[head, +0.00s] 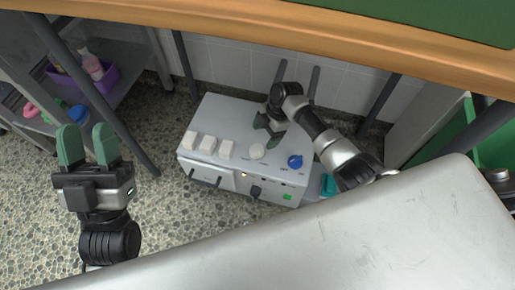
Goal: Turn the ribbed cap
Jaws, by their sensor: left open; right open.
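A pale grey box (240,117) stands on the floor below the table edge. On its top are a round white cap (257,151) and a blue knob (295,161); the ribbing is too small to make out, so I cannot tell which is the ribbed cap. My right gripper (272,131) is over the box top, just above and right of the white cap and left of the blue knob. It is open and appears empty. My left gripper (87,145) is open, empty and upright, left of the box and apart from it.
Several white rocker switches line the box's left top, and a green button (287,197) is on its front. Table legs stand around it. A shelf at left holds a purple bin (98,80). A wooden table edge (300,43) crosses the top. Speckled floor lies free at left.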

